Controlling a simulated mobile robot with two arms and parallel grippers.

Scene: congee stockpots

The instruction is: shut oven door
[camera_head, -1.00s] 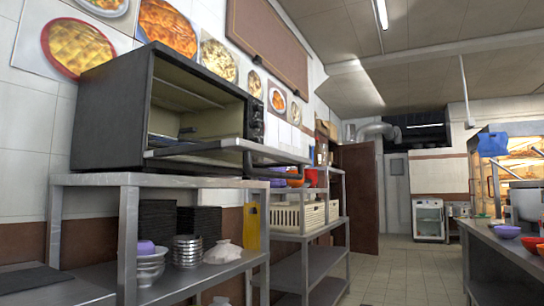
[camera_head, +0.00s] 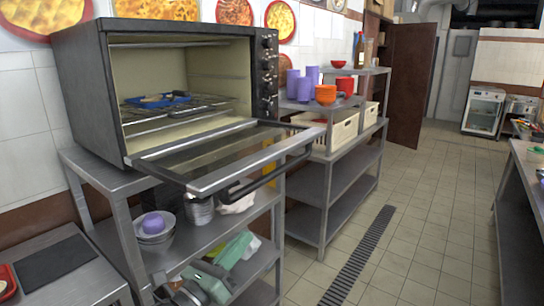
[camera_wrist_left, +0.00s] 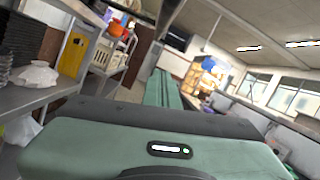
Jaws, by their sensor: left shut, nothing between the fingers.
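The black oven (camera_head: 85,95) stands on top of a metal shelf rack at the left. Its glass door (camera_head: 225,152) is hinged at the bottom and hangs open, nearly flat and sloping a little. The dark bar handle (camera_head: 268,178) runs along the door's outer edge. Inside, a blue tray (camera_head: 158,100) rests on the wire rack. My green left gripper (camera_head: 236,248) is low in front of the rack, below the door and apart from the handle. Its fingers (camera_wrist_left: 163,90) are together and empty in the wrist view. My right gripper is not in view.
Bowls (camera_head: 153,232) and pots stand on the shelf under the oven. A second rack (camera_head: 330,180) to the right holds purple cups (camera_head: 303,85), orange bowls and cream baskets (camera_head: 340,130). The tiled aisle (camera_head: 410,220) is clear. A counter stands at far right.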

